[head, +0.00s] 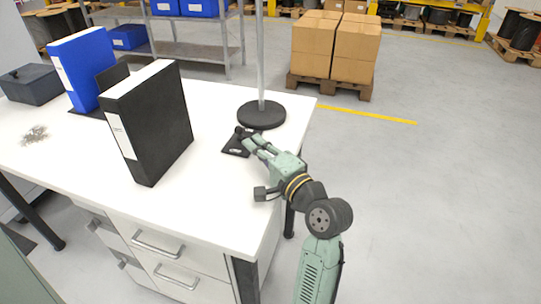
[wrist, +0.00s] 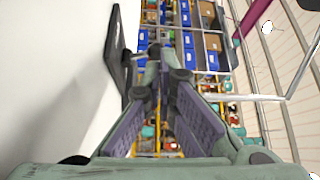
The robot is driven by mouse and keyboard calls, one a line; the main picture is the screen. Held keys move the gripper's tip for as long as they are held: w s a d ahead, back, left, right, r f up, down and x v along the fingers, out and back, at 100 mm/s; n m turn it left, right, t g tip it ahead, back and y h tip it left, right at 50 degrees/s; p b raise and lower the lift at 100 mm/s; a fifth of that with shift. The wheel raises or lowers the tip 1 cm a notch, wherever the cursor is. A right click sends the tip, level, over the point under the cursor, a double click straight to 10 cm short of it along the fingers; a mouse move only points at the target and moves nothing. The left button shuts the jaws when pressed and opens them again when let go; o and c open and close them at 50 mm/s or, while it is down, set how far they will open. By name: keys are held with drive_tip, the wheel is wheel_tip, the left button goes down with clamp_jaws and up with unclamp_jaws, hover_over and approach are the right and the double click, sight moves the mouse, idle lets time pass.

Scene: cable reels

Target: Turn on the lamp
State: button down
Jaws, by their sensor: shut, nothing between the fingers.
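The lamp shows in the head view as a grey pole (head: 260,55) on a round black base (head: 262,117) at the table's far right corner; its top is out of frame. A flat black plate (head: 233,150) lies on the table just in front of the base. I cannot tell whether it carries the lamp's switch. My gripper (head: 243,135) is shut and empty, its fingertips over or at the plate; contact is unclear. In the wrist view my closed fingers (wrist: 160,70) are close beside a dark plate (wrist: 117,55) on the white surface.
A black binder (head: 150,125) stands on the white table (head: 215,205) left of my gripper. A blue binder (head: 82,68) and a dark grey box (head: 32,84) stand farther left, near small loose pieces (head: 35,134). Boxes (head: 335,48) on a pallet stand beyond; the floor at right is clear.

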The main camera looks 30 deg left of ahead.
sight(241, 130)
drive_tip(key=shift+x, duration=1.9)
drive_tip(key=shift+r+p, duration=0.15)
drive_tip(key=shift+p, duration=0.4)
drive_tip(key=shift+r+p, duration=0.1)
drive_tip(key=shift+p, duration=0.2)
drive_tip(key=shift+w+m, duration=0.1)
drive_tip(key=shift+m, duration=0.2)
drive_tip(key=shift+w+r+m+h+p, duration=0.15)
drive_tip(key=shift+w+m+h+p, duration=0.2)
drive_tip(key=shift+p, duration=0.9)
